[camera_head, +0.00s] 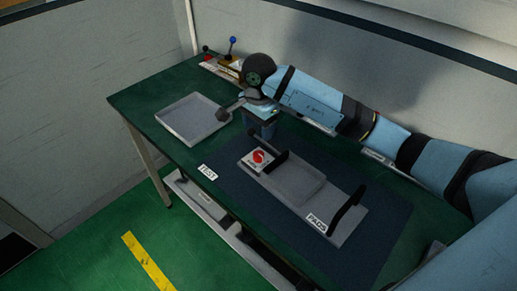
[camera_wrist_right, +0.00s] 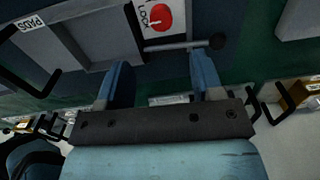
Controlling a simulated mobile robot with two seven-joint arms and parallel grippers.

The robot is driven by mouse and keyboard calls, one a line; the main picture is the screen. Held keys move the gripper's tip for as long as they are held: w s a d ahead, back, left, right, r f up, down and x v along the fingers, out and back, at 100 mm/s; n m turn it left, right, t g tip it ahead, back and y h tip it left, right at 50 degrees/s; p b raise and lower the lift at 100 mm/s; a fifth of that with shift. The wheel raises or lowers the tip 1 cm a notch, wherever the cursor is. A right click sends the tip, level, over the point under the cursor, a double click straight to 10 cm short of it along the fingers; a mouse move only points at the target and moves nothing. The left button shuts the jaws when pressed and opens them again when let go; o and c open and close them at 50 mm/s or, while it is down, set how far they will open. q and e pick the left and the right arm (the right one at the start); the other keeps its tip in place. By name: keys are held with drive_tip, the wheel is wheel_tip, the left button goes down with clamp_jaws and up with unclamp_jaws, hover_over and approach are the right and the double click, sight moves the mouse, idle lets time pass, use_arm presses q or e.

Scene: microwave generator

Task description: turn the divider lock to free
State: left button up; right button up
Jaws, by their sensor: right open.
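The divider lock is a red round dial (camera_head: 259,156) on a white plate, on the grey panel marked PADS. In the right wrist view the red dial (camera_wrist_right: 157,15) shows at the top edge, partly cut off, with the word LOCK beside it and a pale line across it. My right gripper (camera_head: 264,132) is just behind the dial in the head view, pointing down. In the wrist view its blue fingers (camera_wrist_right: 160,75) are wide apart with nothing between them, and the dial is beyond their tips. My left gripper is not in view.
Black handles (camera_head: 347,209) stand up from the grey panel (camera_head: 290,182). A shallow grey tray (camera_head: 193,118) sits at the left; small levers (camera_head: 231,44) stand at the back.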

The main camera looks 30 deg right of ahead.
sight(259, 154)
wheel_tip(259, 154, down, 10)
drive_tip(key=shift+w+f+p, duration=0.1)
drive_tip(key=shift+f+p, duration=0.15)
drive_tip(key=shift+p, duration=0.3)
drive_tip(key=c, duration=0.9)
